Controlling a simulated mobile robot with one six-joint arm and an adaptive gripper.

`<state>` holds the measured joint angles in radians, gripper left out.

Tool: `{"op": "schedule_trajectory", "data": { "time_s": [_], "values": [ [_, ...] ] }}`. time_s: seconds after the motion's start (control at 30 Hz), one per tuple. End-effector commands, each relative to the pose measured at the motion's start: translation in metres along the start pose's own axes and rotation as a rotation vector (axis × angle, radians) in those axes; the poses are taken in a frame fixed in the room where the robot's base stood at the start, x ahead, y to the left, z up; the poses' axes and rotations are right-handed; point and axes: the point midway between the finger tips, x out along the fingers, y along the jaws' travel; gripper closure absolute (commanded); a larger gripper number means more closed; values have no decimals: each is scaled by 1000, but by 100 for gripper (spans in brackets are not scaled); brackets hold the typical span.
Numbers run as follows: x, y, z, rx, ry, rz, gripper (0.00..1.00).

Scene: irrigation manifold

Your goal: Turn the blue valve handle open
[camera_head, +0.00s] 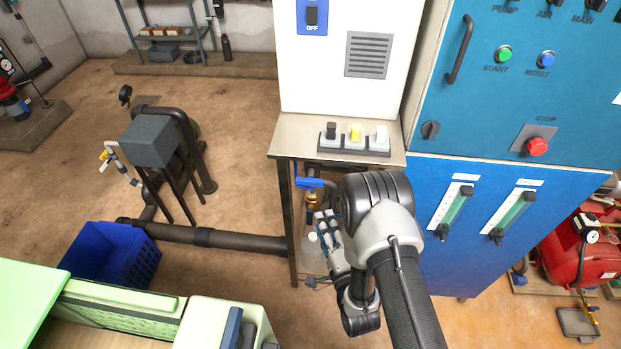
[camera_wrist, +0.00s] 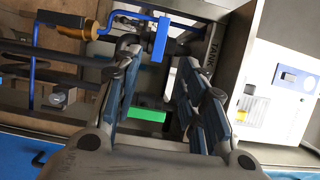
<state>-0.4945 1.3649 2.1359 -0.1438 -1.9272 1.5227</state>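The blue valve handle (camera_head: 309,183) sits on a brass valve (camera_head: 313,201) beneath the front edge of the small metal table. In the wrist view the handle (camera_wrist: 160,38) shows as a bent blue lever with a flat grip, just beyond the fingertips and roughly in line with the gap between them. My gripper (camera_head: 324,219) is just below the handle in the head view. In the wrist view my gripper (camera_wrist: 158,62) is open, with nothing held between its blue-grey fingers. I cannot tell whether a fingertip touches the handle.
The metal table (camera_head: 295,137) stands over the valve and carries a block of switches (camera_head: 354,142). A blue cabinet (camera_head: 480,220) is close on the right. A dark pipe (camera_head: 235,241) runs left along the floor to a pump. A blue crate (camera_head: 105,255) stands at lower left.

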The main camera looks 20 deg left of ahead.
Motion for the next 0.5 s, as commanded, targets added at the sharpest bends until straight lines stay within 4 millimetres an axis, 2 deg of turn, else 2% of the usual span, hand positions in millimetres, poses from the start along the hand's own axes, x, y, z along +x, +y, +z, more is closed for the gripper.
{"op": "schedule_trajectory", "data": {
  "time_s": [0.5],
  "values": [
    [109,-1,0,-2,0,-5,62]
  ]
}}
